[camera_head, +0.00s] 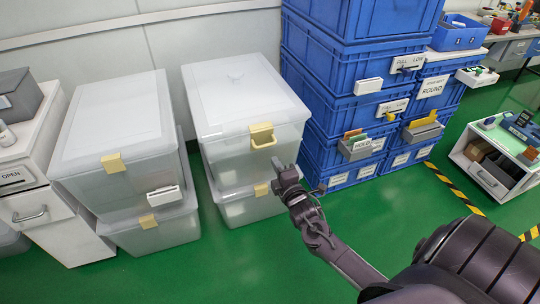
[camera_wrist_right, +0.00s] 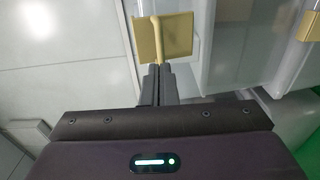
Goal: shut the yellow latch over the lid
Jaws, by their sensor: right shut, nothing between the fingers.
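The yellow latch (camera_head: 262,135) is on the front of the top translucent box (camera_head: 250,150) in the right-hand stack, at the edge of its whitish lid (camera_head: 238,92). It looks tilted out from the box front rather than flat like the other latches. My right gripper (camera_head: 277,167) is just below and right of this latch, fingers shut and empty. In the right wrist view a yellow latch (camera_wrist_right: 178,38) with a raised bar is just beyond the shut fingertips (camera_wrist_right: 157,68); I cannot tell whether they touch it. My left gripper is not in view.
Another stack of translucent boxes (camera_head: 117,150) with yellow latches stands to the left. Stacked blue crates (camera_head: 340,60) with labels and small bins stand close on the right. The green floor (camera_head: 220,265) in front is clear.

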